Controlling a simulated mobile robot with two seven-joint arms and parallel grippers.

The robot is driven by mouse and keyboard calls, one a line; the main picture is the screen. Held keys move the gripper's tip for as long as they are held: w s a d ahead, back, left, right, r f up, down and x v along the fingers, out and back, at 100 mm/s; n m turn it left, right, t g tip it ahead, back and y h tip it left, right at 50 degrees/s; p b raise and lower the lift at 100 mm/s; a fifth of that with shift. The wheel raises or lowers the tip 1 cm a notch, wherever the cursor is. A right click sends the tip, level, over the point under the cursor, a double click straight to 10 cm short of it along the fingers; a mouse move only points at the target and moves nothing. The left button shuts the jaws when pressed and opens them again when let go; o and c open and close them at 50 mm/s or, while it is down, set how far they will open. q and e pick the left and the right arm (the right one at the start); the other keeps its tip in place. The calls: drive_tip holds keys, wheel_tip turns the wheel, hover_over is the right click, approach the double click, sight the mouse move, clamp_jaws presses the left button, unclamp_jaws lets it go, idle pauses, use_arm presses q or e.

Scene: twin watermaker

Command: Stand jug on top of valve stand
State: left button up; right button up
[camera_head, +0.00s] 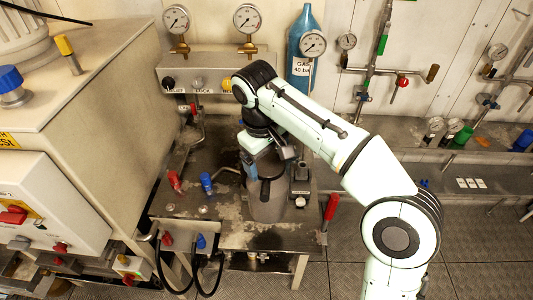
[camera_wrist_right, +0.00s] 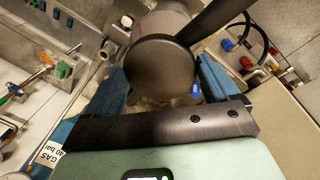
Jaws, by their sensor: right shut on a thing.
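The jug (camera_head: 268,204) is a grey metal cylinder with a dark handle, upright over the valve stand. The valve stand (camera_head: 225,234) is a worn grey metal table with red and blue valve handles. I cannot tell whether the jug's base touches its top. My right gripper (camera_head: 262,162) comes down from above and is shut on the jug at its upper part. In the right wrist view the blue fingers flank a dark round part of the jug (camera_wrist_right: 160,68), with a dark bar running up right. My left gripper is not in view.
A red lever (camera_head: 330,208) stands at the stand's right edge, and red and blue handles (camera_head: 206,182) stand left of the jug. A gauge panel (camera_head: 205,72) and blue gas bottle (camera_head: 300,45) are behind. A beige cabinet (camera_head: 110,120) borders the left.

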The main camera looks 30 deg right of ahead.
wheel_tip(320, 180, down, 6)
drive_tip(key=shift+w+f+b, duration=0.15)
drive_tip(key=shift+f+b, duration=0.1)
drive_tip(key=shift+b, duration=0.55)
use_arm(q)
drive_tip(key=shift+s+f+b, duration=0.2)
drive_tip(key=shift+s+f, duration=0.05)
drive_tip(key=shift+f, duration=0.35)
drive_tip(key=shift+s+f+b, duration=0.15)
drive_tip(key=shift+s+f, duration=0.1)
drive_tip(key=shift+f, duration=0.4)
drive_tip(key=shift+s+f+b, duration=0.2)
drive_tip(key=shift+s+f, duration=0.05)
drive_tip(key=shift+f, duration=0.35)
use_arm(e)
drive_tip(key=shift+f, duration=2.55)
drive_tip(key=shift+w, duration=0.1)
drive_tip(key=o, duration=1.8)
drive_tip(key=shift+f, duration=0.2)
